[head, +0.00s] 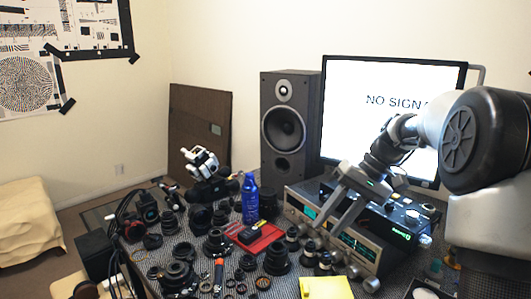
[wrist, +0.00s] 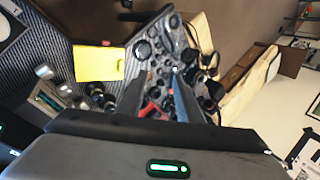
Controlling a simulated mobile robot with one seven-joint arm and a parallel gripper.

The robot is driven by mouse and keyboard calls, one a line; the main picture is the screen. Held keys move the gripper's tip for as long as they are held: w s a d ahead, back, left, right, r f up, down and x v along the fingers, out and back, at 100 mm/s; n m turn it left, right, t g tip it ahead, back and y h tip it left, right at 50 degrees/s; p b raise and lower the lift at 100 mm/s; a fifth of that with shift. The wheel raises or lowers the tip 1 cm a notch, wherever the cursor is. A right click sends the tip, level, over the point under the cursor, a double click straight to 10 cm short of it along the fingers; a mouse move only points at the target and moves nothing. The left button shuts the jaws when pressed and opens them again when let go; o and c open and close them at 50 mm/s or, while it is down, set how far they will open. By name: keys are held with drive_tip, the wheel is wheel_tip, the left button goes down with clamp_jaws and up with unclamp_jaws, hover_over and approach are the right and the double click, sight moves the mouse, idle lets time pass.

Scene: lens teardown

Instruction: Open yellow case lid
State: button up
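A yellow, flat-topped rectangular thing (head: 326,287), which looks like the yellow case, lies at the bottom edge of the head view, partly cut off. It also shows in the wrist view (wrist: 98,63), at the upper left, on the dark patterned table. No raised lid shows on it, but its hinge and seam are too small to tell. My gripper (head: 332,226) is in the air above the table, in front of the stacked equipment and apart from the yellow case. In the wrist view its two fingers (wrist: 158,97) stand apart with nothing held between them.
Many lens parts (head: 217,243) crowd the table's left and middle. A blue bottle (head: 250,199) stands by a red tray (head: 262,238). Stacked electronics (head: 350,238), a monitor (head: 385,110) and a speaker (head: 286,118) stand behind. Several small metal cylinders are close to the yellow case.

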drive_tip(key=s+a+r+t+h, duration=0.2)
drive_tip(key=s+a+r+h, duration=0.1)
drive_tip(key=s, duration=0.5)
drive_tip(key=s+a+r+t+h, duration=0.1)
drive_tip(key=s+a+r+h, duration=0.15)
drive_tip(key=s, duration=0.45)
drive_tip(key=s+d+f+t, duration=0.2)
drive_tip(key=s+d+t, duration=0.1)
drive_tip(key=s, duration=0.6)
wheel_tip(320, 180, up, 14)
drive_tip(key=p, duration=1.4)
drive_tip(key=g+b, duration=0.6)
drive_tip(key=b, duration=1.4)
hover_over(306, 287)
wheel_tip(306, 287, down, 27)
drive_tip(key=shift+h, duration=0.45)
wheel_tip(306, 287, down, 17)
drive_tip(key=b, duration=0.4)
drive_tip(key=shift+f+b, duration=0.15)
drive_tip(key=shift+b, duration=0.2)
clamp_jaws()
